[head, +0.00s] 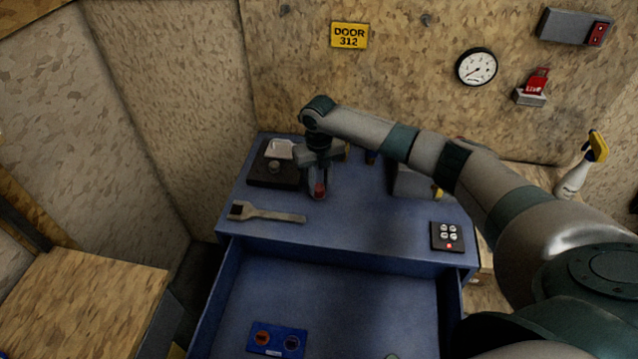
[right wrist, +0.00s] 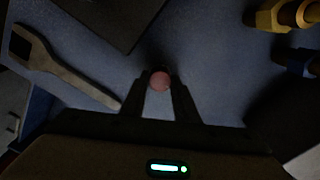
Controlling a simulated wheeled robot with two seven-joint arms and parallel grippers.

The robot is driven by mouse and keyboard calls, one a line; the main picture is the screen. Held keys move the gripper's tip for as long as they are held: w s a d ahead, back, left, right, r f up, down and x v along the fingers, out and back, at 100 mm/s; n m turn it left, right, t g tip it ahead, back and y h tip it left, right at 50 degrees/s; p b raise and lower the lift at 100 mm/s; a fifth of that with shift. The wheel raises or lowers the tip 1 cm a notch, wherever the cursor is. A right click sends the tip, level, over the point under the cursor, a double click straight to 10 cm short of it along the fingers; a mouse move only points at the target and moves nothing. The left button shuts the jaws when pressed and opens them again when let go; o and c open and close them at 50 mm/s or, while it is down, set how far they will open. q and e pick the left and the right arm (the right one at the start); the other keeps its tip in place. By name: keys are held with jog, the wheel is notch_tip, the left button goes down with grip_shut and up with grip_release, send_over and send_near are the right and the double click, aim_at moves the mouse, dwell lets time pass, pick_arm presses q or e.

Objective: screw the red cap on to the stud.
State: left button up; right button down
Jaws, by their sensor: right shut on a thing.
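My right gripper (head: 318,188) points down over the blue cabinet top and is shut on the red cap (head: 320,191). In the right wrist view the cap (right wrist: 160,81) shows as a dull pink round between the fingertips. The cap is just right of a dark base plate (head: 262,178) and apart from it. A small grey round piece (head: 273,167) stands on that plate; it may be the stud, but it is too small to tell. The plate's edge (right wrist: 115,18) also shows in the right wrist view. My left gripper is not in view.
A wrench-like tool (head: 268,214) lies in front of the plate. A white item (head: 280,149) is at the plate's back. A button box (head: 447,237) sits at the right front. The drawer (head: 340,310) below is open, with a blue card (head: 277,340) inside. Yellow and blue fittings (right wrist: 275,20) are nearby.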

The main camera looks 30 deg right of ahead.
jog(key=m+p, duration=0.2)
jog(key=shift+r+m+p, duration=0.25)
jog(key=shift+m+p, duration=0.1)
jog(key=shift+m, duration=0.05)
jog(key=shift+m+p, duration=0.8)
jog(key=shift+m, duration=0.4)
jog(key=shift+f+m, duration=0.25)
jog(key=shift+m, duration=0.75)
jog(key=m, duration=0.4)
jog(key=c, duration=1.3)
grip_release()
jog(key=shift+m, duration=0.4)
